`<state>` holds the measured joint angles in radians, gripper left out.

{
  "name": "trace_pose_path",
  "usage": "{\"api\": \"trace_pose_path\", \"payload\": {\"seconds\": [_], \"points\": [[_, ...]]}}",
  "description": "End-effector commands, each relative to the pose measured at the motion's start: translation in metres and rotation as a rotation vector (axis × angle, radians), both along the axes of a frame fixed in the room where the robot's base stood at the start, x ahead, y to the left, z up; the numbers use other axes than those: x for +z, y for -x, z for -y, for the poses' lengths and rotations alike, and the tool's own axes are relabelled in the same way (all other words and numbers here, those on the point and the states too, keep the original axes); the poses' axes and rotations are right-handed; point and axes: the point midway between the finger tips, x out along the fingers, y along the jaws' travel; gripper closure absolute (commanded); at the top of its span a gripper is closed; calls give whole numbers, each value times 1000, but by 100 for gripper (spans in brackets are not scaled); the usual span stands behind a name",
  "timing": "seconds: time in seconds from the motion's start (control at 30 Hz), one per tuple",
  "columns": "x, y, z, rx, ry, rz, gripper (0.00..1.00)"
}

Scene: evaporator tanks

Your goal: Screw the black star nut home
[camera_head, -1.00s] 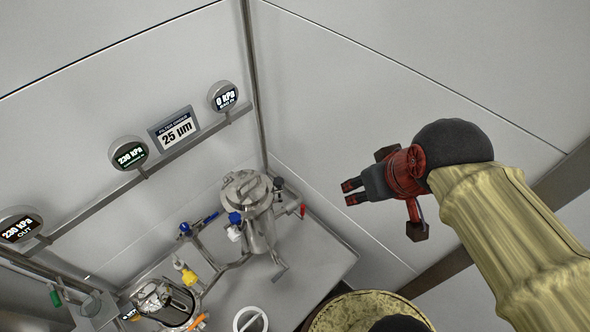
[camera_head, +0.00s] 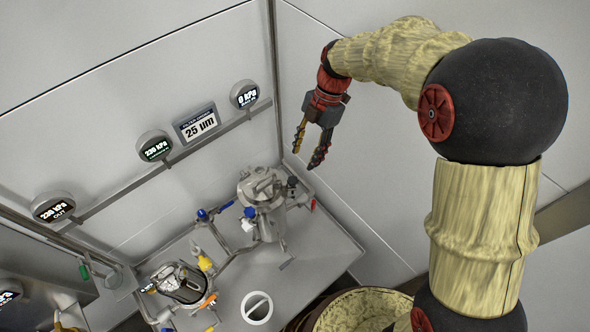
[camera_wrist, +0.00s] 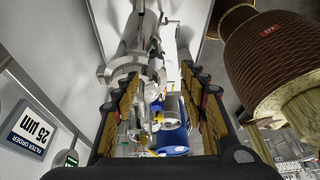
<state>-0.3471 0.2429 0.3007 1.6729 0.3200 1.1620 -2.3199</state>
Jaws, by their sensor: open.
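A steel filter vessel (camera_head: 264,205) with a clamped lid stands on a steel bench. A small dark knob (camera_head: 292,182) sits at the right of its lid; it may be the black star nut, but it is too small to tell its shape. My gripper (camera_head: 308,150) is open and empty, pointing down, above and to the right of the vessel. In the wrist view my gripper (camera_wrist: 160,85) has its two fingers spread apart, with the steel vessel and fittings (camera_wrist: 128,68) beyond them. I cannot make out the star nut there.
Gauges (camera_head: 155,146) and a filter grade sign (camera_head: 196,122) line the wall rail. A glass-sided vessel (camera_head: 180,283) with a yellow fitting stands front left. A blue-handled valve (camera_head: 212,212) is left of the filter vessel. A wall stands close behind my gripper.

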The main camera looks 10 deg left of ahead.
Motion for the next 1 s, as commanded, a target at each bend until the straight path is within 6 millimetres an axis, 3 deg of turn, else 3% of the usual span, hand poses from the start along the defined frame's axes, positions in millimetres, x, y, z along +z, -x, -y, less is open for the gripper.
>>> {"api": "trace_pose_path", "payload": {"seconds": [0.2,0.6,1.0], "points": [[-18,1,-14,112,-36,-15,57],[-70,19,-25,111,-35,-16,57],[-85,24,-28,110,-35,-13,57]]}}
